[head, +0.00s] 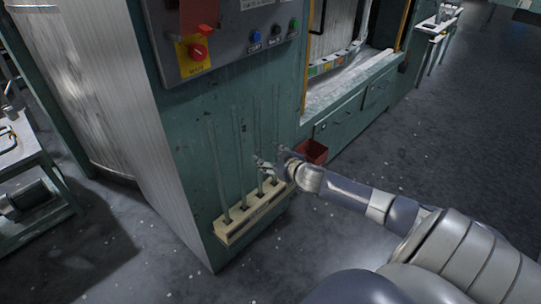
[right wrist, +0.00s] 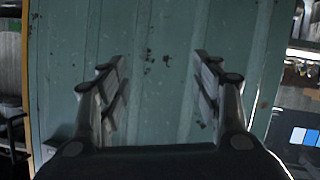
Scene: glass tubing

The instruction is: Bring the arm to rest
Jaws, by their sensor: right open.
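My right gripper (head: 265,165) reaches in from the right in the head view, in front of the green cabinet (head: 190,150). In the right wrist view my right gripper (right wrist: 158,80) has its two fingers spread apart, with only the worn green panel showing between them. Several thin, clear glass tubes (head: 239,155) stand upright in a pale wooden rack (head: 236,231) on the cabinet's front. The gripper overlaps the right-hand tubes in the head view; I cannot tell whether it touches them. My left gripper is not in view.
A grey control panel (head: 235,45) with a red knob (head: 198,52) and coloured buttons is above the tubes. A red bin (head: 312,151) is right of the rack. A cart (head: 30,160) stands at the left. The grey floor (head: 450,130) at the right is open.

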